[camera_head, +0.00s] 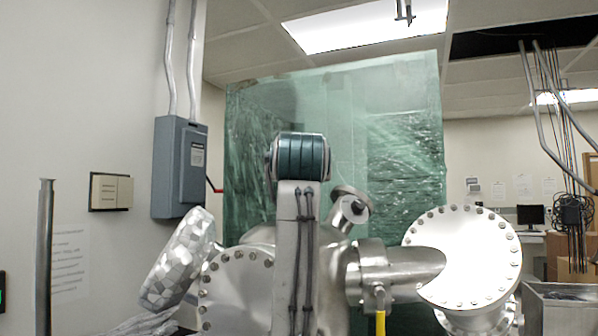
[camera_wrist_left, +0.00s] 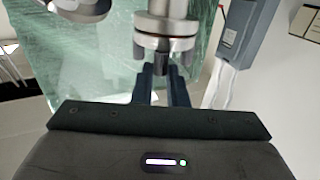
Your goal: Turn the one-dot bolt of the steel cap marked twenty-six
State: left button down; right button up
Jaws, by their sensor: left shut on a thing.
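In the left wrist view my left gripper (camera_wrist_left: 162,88) has its two dark fingers shut on a dark bolt (camera_wrist_left: 160,62) at the rim of a small round steel cap (camera_wrist_left: 165,28). Other dark bolts (camera_wrist_left: 138,53) stand around the same rim. No number or dot marks are readable. In the head view my arm rises in the middle and hides what is behind it; the gripper does not show there. A small steel flange (camera_head: 349,209) with a dark spot shows just right of the arm. I cannot tell if it is the same cap. My right gripper is not in view.
Large bolted steel flanges stand at the left (camera_head: 236,290) and right (camera_head: 465,255), joined to a steel chamber. A foil-wrapped part (camera_head: 178,262) is at the left. A green plastic sheet (camera_head: 400,130) hangs behind. A grey electrical box (camera_head: 180,168) is on the wall.

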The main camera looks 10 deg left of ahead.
pick_arm(q)
jog(key=shift+w+a+m+g+h+p, duration=0.1)
jog(key=shift+a+m+g+h+p, duration=0.25)
jog(key=shift+m+h, duration=1.45)
jog(key=shift+s+a+m+g+h+p, duration=0.15)
jog(key=shift+m+h+p, duration=0.25)
jog(key=shift+m+h, duration=1.35)
jog(key=shift+w+a+m+g+h+p, duration=0.15)
jog(key=shift+a+m+g+h+p, duration=0.35)
jog(key=shift+h, duration=2.35)
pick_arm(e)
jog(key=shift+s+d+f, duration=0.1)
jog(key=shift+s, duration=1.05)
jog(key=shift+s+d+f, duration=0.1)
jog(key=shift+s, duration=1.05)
pick_arm(q)
jog(key=shift+d+m, duration=0.15)
jog(key=shift+m, duration=0.1)
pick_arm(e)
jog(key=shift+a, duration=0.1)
pick_arm(q)
jog(key=c, duration=1.4)
grip_release()
jog(key=shift+c, duration=0.2)
